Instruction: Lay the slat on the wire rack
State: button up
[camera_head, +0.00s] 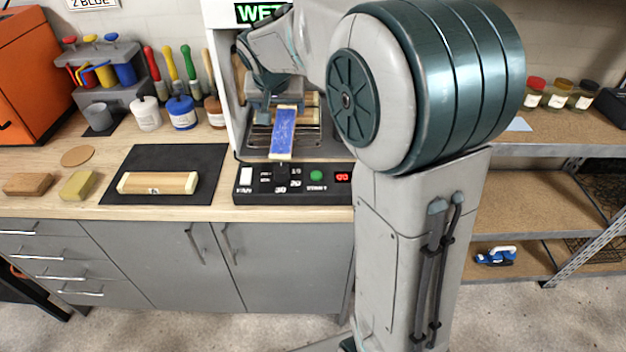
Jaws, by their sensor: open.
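A slat with a blue painted top (283,132) lies in the open white booth, its near end by the black control panel. The wire rack (313,138) shows as thin bars beside and beneath it. My gripper (268,110) is open inside the booth, at the far end of the blue slat. The arm hides part of the booth, and I cannot tell whether the fingers touch the slat. A plain wooden slat (158,183) lies on the black mat (205,160) to the left.
The booth's front panel (290,184) has a green button and a red display. Paint jars (182,112), brushes and a grey cup (98,116) stand left of the booth. A yellow block (77,185) and a brown block (28,184) lie at the bench's left.

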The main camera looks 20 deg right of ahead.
jog(key=s+f+n+g+y, duration=0.1)
jog(key=s+f+n, duration=0.1)
jog(key=s, duration=1.2)
jog(key=s+d+f+n+g+y, duration=0.1)
jog(key=s+f+g, duration=0.1)
jog(key=s, duration=1.2)
jog(key=shift+s+f+n, duration=0.4)
jog(key=shift+f, duration=0.5)
jog(key=shift+p+v, duration=0.7)
jog(key=shift+v, duration=0.1)
jog(key=shift+d, duration=0.1)
